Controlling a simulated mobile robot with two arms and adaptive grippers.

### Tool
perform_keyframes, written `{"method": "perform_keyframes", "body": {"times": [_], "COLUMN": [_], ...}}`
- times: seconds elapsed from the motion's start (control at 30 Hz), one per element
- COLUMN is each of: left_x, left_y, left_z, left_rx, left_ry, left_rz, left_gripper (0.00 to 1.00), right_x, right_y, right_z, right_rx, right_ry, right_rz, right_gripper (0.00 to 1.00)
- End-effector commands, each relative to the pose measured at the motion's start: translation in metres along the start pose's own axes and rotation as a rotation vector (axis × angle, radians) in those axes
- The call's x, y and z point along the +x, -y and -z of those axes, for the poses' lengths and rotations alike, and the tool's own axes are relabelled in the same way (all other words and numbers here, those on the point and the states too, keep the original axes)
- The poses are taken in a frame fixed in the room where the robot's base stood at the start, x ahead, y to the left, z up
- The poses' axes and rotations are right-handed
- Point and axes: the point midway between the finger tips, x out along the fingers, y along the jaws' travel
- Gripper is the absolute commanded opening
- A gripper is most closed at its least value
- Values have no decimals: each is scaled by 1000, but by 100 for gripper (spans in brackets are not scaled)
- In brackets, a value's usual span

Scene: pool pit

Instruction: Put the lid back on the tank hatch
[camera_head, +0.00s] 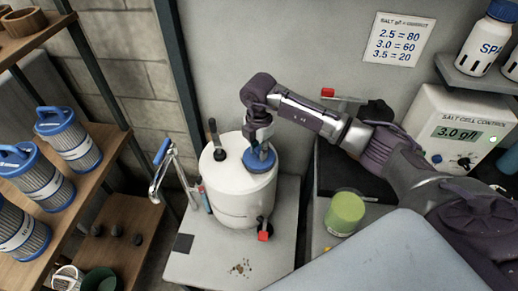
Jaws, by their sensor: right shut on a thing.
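The white cylindrical tank (236,200) stands upright on a grey stand in the middle of the head view. A round blue lid (262,161) shows at the right part of the tank's top. My right gripper (258,143) reaches down from above and is shut on the lid. The lid hides what is beneath it, so I cannot see the hatch opening or tell whether the lid touches the tank. My left gripper is not in view.
A dark-handled fitting (217,145) stands up from the tank's top, left of the lid. A red-handled valve (264,232) sits low at its front. A green cup (345,213) stands to the right. Shelves with blue-capped filter cartridges (70,140) fill the left.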

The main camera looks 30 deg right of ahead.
Motion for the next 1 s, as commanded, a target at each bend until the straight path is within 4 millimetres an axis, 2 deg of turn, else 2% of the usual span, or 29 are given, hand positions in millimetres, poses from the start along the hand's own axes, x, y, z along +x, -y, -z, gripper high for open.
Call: {"method": "perform_keyframes", "body": {"times": [0.47, 0.5, 0.63, 0.87, 1.0], "left_x": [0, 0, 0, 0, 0], "left_y": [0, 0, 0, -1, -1], "left_z": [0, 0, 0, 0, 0], "left_rx": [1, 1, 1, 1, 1], "left_ry": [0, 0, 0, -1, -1], "left_rz": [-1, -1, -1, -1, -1], "left_gripper": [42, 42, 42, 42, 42], "right_x": [0, 0, 0, 0, 0], "right_y": [0, 0, 0, 0, 0], "right_z": [0, 0, 0, 0, 0], "right_rx": [0, 0, 0, 0, 0], "right_ry": [0, 0, 0, 0, 0], "right_rz": [0, 0, 0, 0, 0], "right_gripper": [0, 33, 55, 56, 79]}}
